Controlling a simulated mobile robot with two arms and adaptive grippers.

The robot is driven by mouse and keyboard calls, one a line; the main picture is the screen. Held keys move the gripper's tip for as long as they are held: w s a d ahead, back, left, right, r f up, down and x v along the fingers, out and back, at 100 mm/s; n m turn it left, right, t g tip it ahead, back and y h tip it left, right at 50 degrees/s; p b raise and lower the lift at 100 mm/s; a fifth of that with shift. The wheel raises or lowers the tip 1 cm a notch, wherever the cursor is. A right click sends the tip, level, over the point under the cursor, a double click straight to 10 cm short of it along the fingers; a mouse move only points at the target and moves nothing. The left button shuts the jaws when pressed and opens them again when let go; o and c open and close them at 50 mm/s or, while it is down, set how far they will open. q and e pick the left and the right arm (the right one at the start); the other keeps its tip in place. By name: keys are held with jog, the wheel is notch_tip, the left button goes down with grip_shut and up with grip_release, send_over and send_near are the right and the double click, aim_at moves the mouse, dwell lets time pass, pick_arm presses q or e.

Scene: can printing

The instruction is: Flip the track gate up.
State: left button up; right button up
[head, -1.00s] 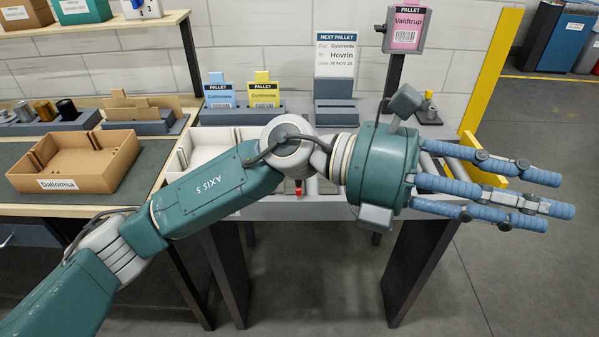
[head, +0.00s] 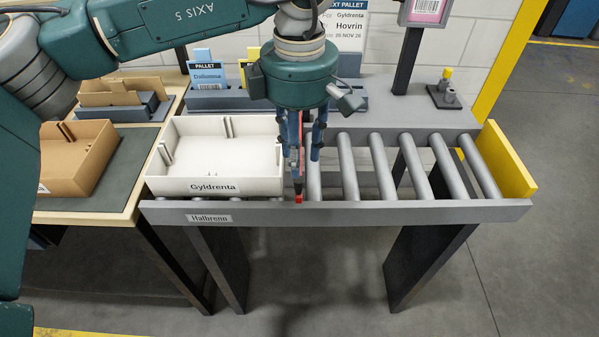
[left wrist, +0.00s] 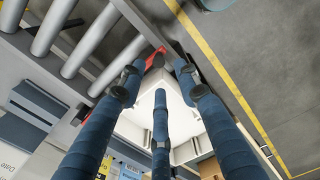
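The track gate (head: 298,198) is a narrow red and dark piece at the front rail, between the white tray and the bare rollers. Its red front end also shows in the left wrist view (left wrist: 152,58), between fingertips. My fingers hide much of it, so I cannot tell its full pose. My left gripper (head: 307,158) points down over the gate, its blue fingers around or just beside it. In the left wrist view the three fingers (left wrist: 158,82) are spread apart, and I see no firm grip. Contact with the gate is unclear. My right gripper is in neither view.
The white tray (head: 262,184) labelled Gyldrenta sits on the track left of the gate. Bare rollers (head: 380,165) run right to a yellow end stop (head: 508,160). A brown tray (head: 80,165) stands on the left table. Pallet cards and a sign stand behind.

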pick_arm(q)
send_over(299, 192)
jog(key=f, duration=0.5)
jog(key=shift+w+f+p, duration=0.15)
jog(key=shift+w+p, duration=0.25)
notch_tip(299, 192, down, 3)
jog(key=shift+r, duration=0.1)
jog(key=shift+c, duration=0.2)
grip_shut()
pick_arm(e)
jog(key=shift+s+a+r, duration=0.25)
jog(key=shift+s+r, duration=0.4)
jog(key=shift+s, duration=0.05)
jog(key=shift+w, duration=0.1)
